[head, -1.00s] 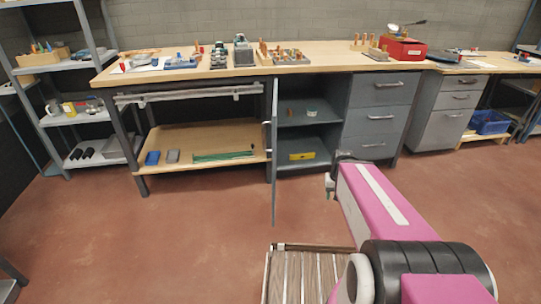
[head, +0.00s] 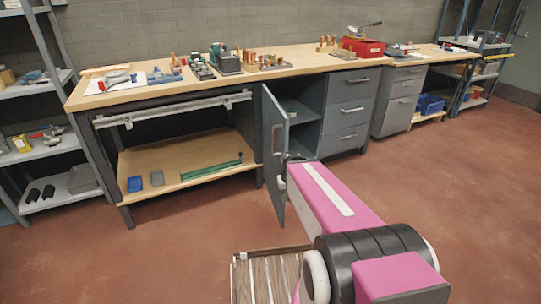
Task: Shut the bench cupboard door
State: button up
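The grey bench cupboard door (head: 275,140) stands open in the head view, hinged at the left side of its opening and swung out toward me. Its broad face now shows, with a pale handle on it. The cupboard opening (head: 303,112) behind it shows a shelf and is partly covered by the door and my arm. My gripper (head: 281,184) is at the far end of my pink arm, close to the door's lower right edge. Its fingers are mostly hidden, so I cannot tell whether they touch the door or are open.
A drawer unit (head: 349,117) stands right of the cupboard. The wooden bench top (head: 130,92) carries tools, blocks and a red box (head: 362,47). An open lower shelf (head: 205,160) is left of the door. Red-brown floor is clear to the right.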

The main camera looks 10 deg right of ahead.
aim_at(276, 123)
jog(key=i+j+z, duration=0.25)
jog(key=j, duration=0.4)
jog(key=i+j+z, duration=0.15)
jog(key=i+j, duration=0.1)
jog(key=j, duration=0.1)
